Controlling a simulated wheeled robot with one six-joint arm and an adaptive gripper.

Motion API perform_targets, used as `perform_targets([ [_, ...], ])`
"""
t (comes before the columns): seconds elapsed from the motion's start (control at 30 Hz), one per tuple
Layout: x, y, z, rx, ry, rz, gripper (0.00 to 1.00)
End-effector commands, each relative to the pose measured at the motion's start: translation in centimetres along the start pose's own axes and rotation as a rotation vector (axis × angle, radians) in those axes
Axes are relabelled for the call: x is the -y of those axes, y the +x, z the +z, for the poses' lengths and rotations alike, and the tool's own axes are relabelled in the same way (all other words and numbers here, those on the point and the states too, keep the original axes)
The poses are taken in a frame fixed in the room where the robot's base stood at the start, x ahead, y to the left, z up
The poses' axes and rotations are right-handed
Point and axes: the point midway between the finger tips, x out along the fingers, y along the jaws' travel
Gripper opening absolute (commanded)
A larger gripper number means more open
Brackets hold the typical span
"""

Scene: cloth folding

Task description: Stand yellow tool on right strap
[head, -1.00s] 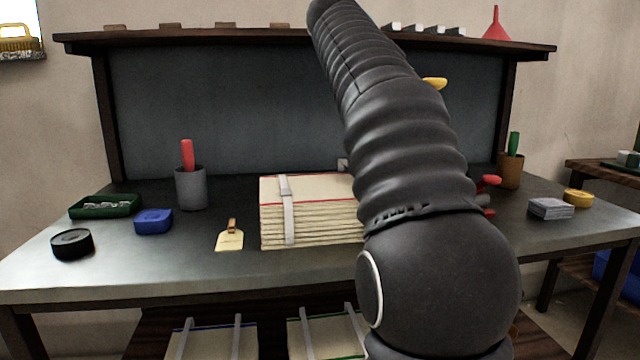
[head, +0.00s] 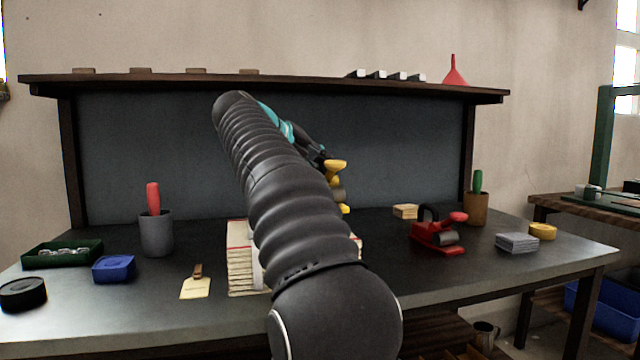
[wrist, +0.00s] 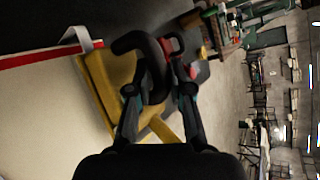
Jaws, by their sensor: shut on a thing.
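My gripper (wrist: 159,93) is shut on the dark looped handle of the yellow tool (wrist: 100,88). In the head view the yellow tool (head: 335,169) shows past my arm, above the back of the bench. The bound stack (head: 240,268) is mostly hidden behind my arm, and its left strap (head: 257,273) shows only in part. In the wrist view the stack's pale top (wrist: 40,110) with a red edge lies left of the tool. A whitish strap (wrist: 86,40) shows at that edge; I cannot tell which strap. I cannot tell whether the tool touches the stack.
A red tool (head: 436,236) with a dark handle stands right of the stack, with a wooden block (head: 405,211) behind it. A grey cup (head: 157,233), blue box (head: 114,268) and tag (head: 196,287) are at left. Grey cards (head: 517,242) lie at right.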

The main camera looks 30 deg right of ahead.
Motion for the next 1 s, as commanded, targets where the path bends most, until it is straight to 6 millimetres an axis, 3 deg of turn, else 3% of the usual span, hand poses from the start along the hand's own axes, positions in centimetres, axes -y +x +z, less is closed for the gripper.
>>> perform_targets([
  [0.4, -2.9, 1.5, -1.8, 0.002, 0.001, -0.001, 0.00],
  [0.87, -3.2, 1.7, -2.0, 0.003, 0.001, -0.001, 0.00],
  [0.9, -3.4, 1.8, -2.0, 0.000, -0.001, 0.001, 0.28],
  [0.97, -3.4, 1.8, -2.0, 0.000, -0.001, 0.001, 0.43],
  [1.0, -3.4, 1.8, -2.0, 0.000, -0.001, 0.001, 0.45],
])
